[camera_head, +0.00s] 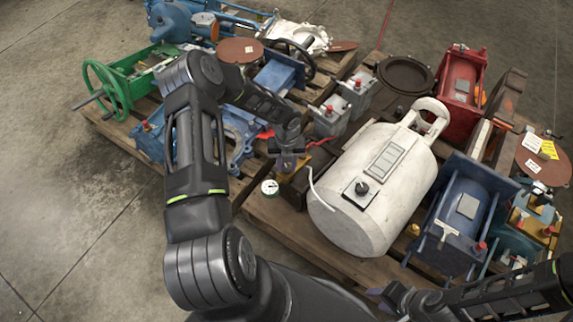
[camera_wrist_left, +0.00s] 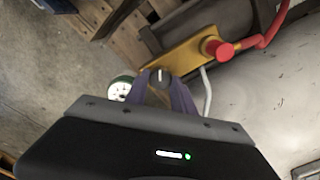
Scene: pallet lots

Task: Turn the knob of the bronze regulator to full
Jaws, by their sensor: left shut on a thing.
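The bronze regulator (camera_head: 297,184) stands at the pallet's near edge, left of the white tank, mostly hidden by my left gripper. The left wrist view shows its yellow-bronze body (camera_wrist_left: 188,53), a red cap (camera_wrist_left: 217,48) and a round white gauge (camera_wrist_left: 120,90), which also shows in the head view (camera_head: 269,187). The dark knob (camera_wrist_left: 160,76) has a pale pointer line, pointing roughly upward in that picture. My left gripper (camera_head: 288,165) is shut on the knob, with a finger on either side (camera_wrist_left: 163,92). My right gripper (camera_head: 402,297) is low at the right; its jaws are unclear.
Grey boxes with red caps (camera_head: 331,117) stand behind. A red hose (camera_wrist_left: 270,35) runs beside the regulator. Bare concrete floor (camera_head: 100,230) lies at the left.

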